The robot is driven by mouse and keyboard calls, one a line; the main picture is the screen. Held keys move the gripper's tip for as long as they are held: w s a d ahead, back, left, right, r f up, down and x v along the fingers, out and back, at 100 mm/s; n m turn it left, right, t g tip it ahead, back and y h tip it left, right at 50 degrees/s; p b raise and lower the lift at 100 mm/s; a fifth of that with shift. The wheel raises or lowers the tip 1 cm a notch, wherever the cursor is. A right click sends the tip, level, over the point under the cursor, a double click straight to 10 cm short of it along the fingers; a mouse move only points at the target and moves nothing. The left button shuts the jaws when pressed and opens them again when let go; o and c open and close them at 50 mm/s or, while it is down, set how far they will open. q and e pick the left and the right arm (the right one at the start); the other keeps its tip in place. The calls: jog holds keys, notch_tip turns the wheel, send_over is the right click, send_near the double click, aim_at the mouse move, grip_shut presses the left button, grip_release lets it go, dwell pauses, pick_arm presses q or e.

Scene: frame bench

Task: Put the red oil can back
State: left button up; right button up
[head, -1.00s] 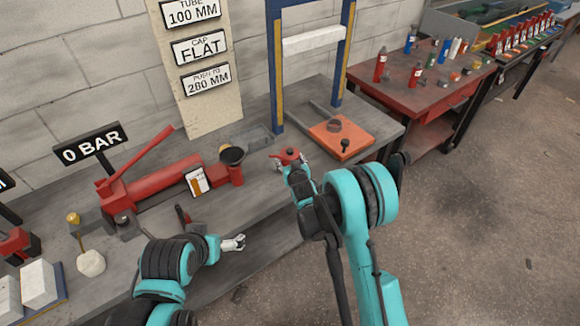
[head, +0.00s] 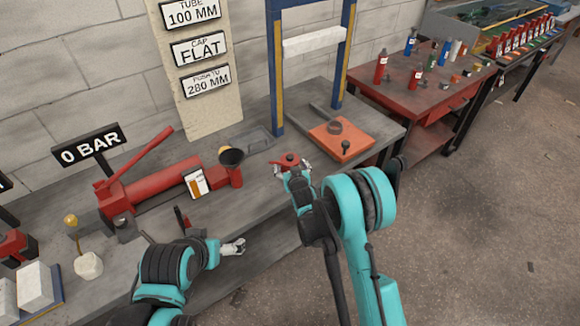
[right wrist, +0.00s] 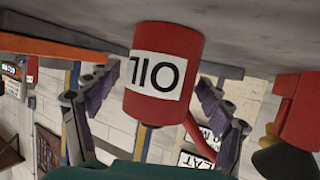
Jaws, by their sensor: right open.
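The red oil can (head: 289,159) is on the grey bench top near its front edge, left of the orange plate. In the right wrist view, which is upside down, the can (right wrist: 170,45) shows its white "OIL" label, and its base is against the grey bench surface. My right gripper (head: 291,167) is open, with its fingers on both sides of the can. In the right wrist view there are gaps between the fingers and the can. My left gripper (head: 235,246) is low in front of the bench edge, far from the can; its jaw opening is too small to judge.
A red table (head: 400,80) with bottles stands farther right. A grey tray (head: 256,141) lies behind.

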jog(key=p+v, duration=0.2)
jog(key=v, duration=0.7)
jog(key=shift+r, duration=0.15)
jog(key=shift+s+d+b, duration=0.1)
jog(key=shift+s+b, duration=0.25)
jog(key=shift+s, duration=0.15)
jog(key=s+d+r+m+g+h, duration=0.1)
jog(key=s+d+r+g+h, duration=0.15)
jog(key=s+d+r, duration=0.9)
jog(key=s+d+g, duration=0.2)
jog(key=s, duration=0.7)
jog(key=s+d+r+m+g, duration=0.1)
jog(key=s+d+g, duration=0.1)
jog(key=s, duration=0.8)
jog(key=shift+d+r, duration=0.2)
jog(key=shift+d, duration=0.1)
